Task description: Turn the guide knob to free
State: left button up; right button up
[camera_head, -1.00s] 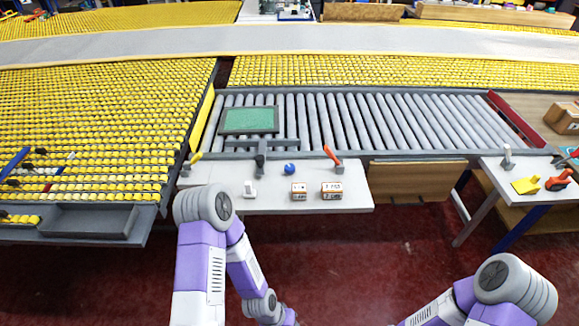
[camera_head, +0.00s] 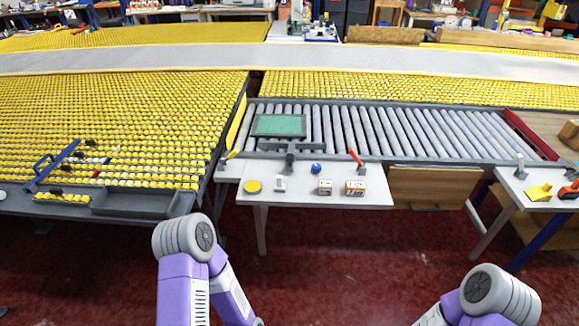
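A small round blue knob (camera_head: 316,168) stands at the back of the white worktop (camera_head: 300,194), by the near edge of the roller bed. It looks like the guide knob, but I cannot read its setting. Two small labelled blocks stand in front of it, a left one (camera_head: 325,187) and a right one (camera_head: 355,188); their print is too small to read. An orange-red lever (camera_head: 355,157) stands to the knob's right. Both my purple arms are low in the picture, short of the worktop. Neither gripper is in view.
A green pad (camera_head: 279,125) lies on the roller bed (camera_head: 420,132). A yellow disc (camera_head: 253,186) and a white switch (camera_head: 280,184) are on the worktop's left. A yellow-studded table (camera_head: 110,120) with a grey tray (camera_head: 140,201) is at left. Red floor (camera_head: 330,270) in front is clear.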

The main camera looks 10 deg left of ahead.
aim_at(316, 168)
jog(key=u, duration=1.2)
jog(key=i, duration=0.9)
jog(key=z, duration=0.5)
